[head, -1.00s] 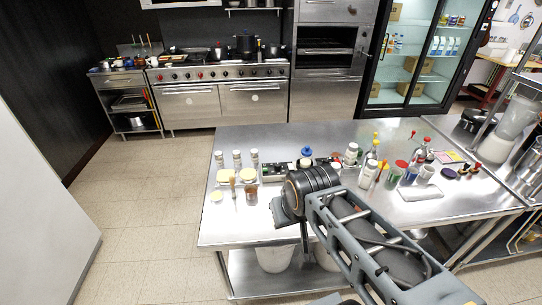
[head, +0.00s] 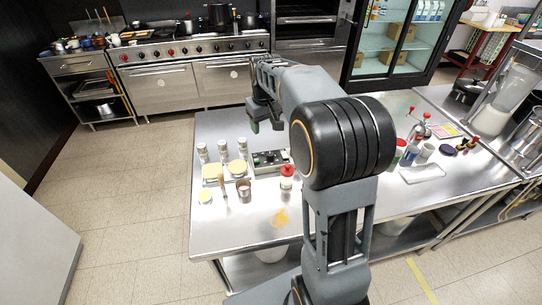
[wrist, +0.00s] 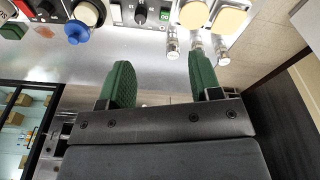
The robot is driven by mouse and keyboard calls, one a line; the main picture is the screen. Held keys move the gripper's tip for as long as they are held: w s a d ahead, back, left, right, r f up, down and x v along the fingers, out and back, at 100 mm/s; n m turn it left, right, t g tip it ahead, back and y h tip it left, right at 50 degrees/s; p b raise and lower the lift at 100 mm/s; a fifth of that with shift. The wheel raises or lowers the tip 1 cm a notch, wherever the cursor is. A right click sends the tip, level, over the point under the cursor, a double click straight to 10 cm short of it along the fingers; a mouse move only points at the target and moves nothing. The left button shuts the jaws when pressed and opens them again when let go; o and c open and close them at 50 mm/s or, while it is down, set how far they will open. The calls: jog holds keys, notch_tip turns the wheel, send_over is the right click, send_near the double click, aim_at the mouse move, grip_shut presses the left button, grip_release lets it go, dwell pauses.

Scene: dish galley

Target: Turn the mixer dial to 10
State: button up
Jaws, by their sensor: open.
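A control panel (head: 266,160) with small knobs sits on the steel table behind the jars. In the wrist view a black dial (wrist: 140,14) shows at the top edge, beside a small green display (wrist: 165,14). The dial's setting is too small to read. My gripper (head: 265,125) hangs above the back edge of the table, beyond the panel. In the wrist view my gripper (wrist: 159,62) has its green-padded fingers wide apart with nothing between them. It is apart from the dial.
Spice shakers (head: 202,152), yellow-topped tubs (head: 238,167) and a red-capped jar (head: 287,172) crowd around the panel. A blender (head: 508,95) is at right.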

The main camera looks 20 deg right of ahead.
jog(key=g, duration=0.2)
send_over(270, 154)
notch_tip(270, 154, down, 9)
jog(key=shift+n, duration=0.4)
notch_tip(270, 154, down, 14)
jog(key=shift+r+p, duration=0.1)
jog(key=shift+p, duration=0.85)
jog(key=shift+c, duration=0.4)
